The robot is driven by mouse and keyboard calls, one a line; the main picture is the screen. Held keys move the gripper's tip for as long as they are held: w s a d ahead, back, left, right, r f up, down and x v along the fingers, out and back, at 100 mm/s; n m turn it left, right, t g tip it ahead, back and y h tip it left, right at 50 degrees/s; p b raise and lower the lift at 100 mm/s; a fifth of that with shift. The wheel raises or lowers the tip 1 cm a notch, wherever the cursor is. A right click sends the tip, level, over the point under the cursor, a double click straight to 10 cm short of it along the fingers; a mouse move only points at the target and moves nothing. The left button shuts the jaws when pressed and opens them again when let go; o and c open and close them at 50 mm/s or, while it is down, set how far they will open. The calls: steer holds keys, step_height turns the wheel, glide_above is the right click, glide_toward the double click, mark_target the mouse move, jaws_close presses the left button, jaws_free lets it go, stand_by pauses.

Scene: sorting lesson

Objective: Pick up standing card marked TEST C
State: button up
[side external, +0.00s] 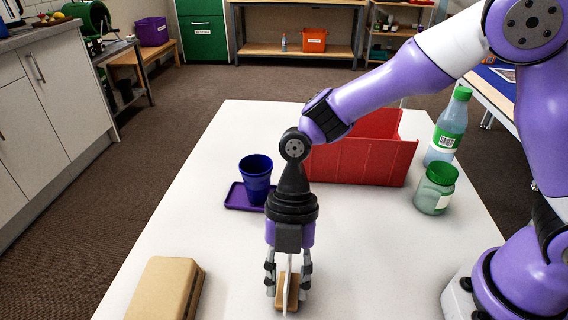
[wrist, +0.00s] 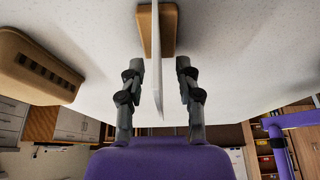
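A thin white card (side external: 287,283) stands upright in a small tan wooden base (side external: 280,299) at the front of the white table. It is seen edge-on, so no marking can be read. My gripper (side external: 288,288) points down over it, with one finger on each side of the card. In the wrist view the card (wrist: 157,60) rises from its tan base (wrist: 168,42) between the two fingers (wrist: 158,72). Gaps show between the card and both fingers, so the gripper is open around it.
A tan box (side external: 166,290) lies left of the card. Behind are a blue cup (side external: 256,180) at a purple tray (side external: 235,197), a red bin (side external: 362,162), a green-lidded jar (side external: 435,190) and a bottle (side external: 449,130). The white table (side external: 225,265) is clear around the base.

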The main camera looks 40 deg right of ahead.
jaws_close()
